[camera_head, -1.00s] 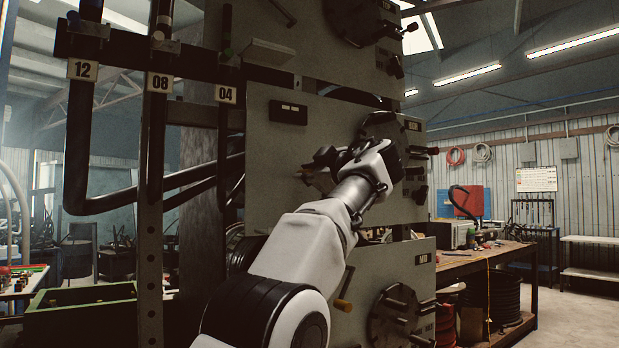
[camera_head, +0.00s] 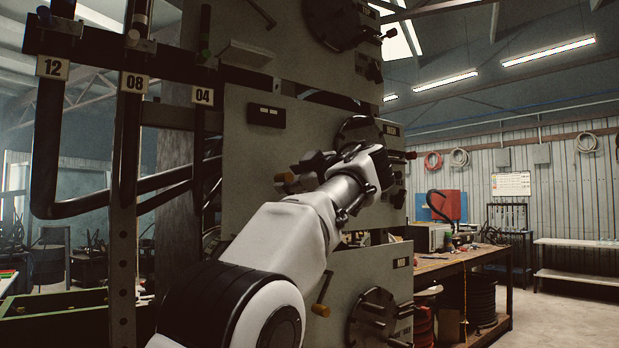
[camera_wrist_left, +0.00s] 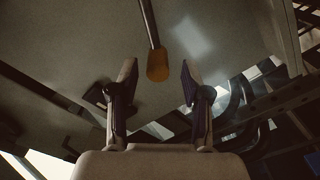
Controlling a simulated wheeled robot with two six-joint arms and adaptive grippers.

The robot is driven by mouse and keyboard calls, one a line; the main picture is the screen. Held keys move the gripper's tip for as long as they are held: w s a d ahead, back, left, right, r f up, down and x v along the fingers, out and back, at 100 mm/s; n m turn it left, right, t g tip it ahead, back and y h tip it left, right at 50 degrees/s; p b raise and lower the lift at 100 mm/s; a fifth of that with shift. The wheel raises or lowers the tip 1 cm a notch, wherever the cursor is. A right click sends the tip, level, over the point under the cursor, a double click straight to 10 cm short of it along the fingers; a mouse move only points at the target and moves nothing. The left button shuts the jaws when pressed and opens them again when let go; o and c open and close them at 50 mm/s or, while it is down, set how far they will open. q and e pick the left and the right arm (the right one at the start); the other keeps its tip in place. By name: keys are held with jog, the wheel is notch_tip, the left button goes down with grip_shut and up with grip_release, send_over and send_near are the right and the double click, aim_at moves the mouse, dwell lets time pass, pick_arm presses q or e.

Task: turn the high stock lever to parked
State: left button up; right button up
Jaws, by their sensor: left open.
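A lever with a dull orange tip (camera_head: 285,178) stands on the grey middle panel (camera_head: 250,160); I take it for the high stock lever, though the panel's label is too small to read surely. My left gripper (camera_head: 308,166) is open, just right of that tip, its fingers pointing left. In the left wrist view the lever's thin rod and orange tip (camera_wrist_left: 157,66) hang into the gap between the two open fingers (camera_wrist_left: 158,88), near their ends. The fingers appear apart from it. My left arm hides part of the panel. My right gripper is out of view.
A lower panel (camera_head: 350,275) bears another orange-tipped lever (camera_head: 321,309) and a round die plate (camera_head: 371,318). A dark rack post with numbered hoses (camera_head: 122,200) stands left of the panels. A wooden workbench (camera_head: 455,262) stands at right, with open floor beyond.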

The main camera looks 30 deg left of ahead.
pick_arm(q)
jog(key=v, duration=0.9)
